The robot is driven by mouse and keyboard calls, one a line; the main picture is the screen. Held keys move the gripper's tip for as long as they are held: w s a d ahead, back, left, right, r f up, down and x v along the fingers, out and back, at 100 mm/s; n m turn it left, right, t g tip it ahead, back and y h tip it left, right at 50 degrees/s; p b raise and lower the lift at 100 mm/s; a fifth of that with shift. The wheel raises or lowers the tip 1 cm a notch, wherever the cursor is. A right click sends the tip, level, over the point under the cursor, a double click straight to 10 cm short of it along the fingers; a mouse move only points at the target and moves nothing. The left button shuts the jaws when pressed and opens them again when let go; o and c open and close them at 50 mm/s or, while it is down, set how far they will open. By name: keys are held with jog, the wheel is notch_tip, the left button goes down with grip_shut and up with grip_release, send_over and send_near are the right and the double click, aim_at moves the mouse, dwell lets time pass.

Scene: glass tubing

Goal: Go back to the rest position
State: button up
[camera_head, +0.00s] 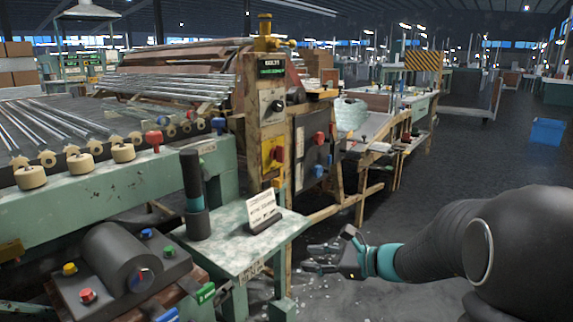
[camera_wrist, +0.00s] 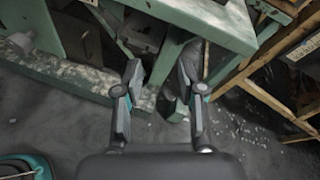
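My gripper (camera_head: 338,254) shows in the head view to the right of a small pale-green table, over the dark floor. In the wrist view my gripper (camera_wrist: 162,88) has its two fingers spread apart, with nothing between them. My dark arm reaches in from the right edge of the head view. The table's corner and legs lie beyond the fingertips in the wrist view, and I see no contact with them.
The small table (camera_head: 228,242) bears a dark cylinder (camera_head: 195,195) and a sign card (camera_head: 262,210). A machine with glass tubes (camera_head: 170,85) stands behind. A control post (camera_head: 265,120) and wooden frames stand nearby. Open floor (camera_head: 450,165) lies right, with a blue bin (camera_head: 547,131).

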jog(key=s+d+f+n+g+h, duration=0.1)
jog(key=s+f+n+g+h, duration=0.2)
jog(key=s+n, duration=0.4)
jog(key=s+d+f+n+g+h, duration=0.25)
jog(key=s+n, duration=0.25)
jog(key=s, duration=0.4)
jog(key=s+d+r+n+t+h, duration=0.4)
jog(key=s+r+n+h, duration=0.3)
jog(key=s, duration=0.4)
jog(key=shift+s+d+r+n, duration=0.35)
jog(key=shift+d+n, duration=0.15)
jog(key=shift+d, duration=0.2)
jog(key=shift+a, duration=0.1)
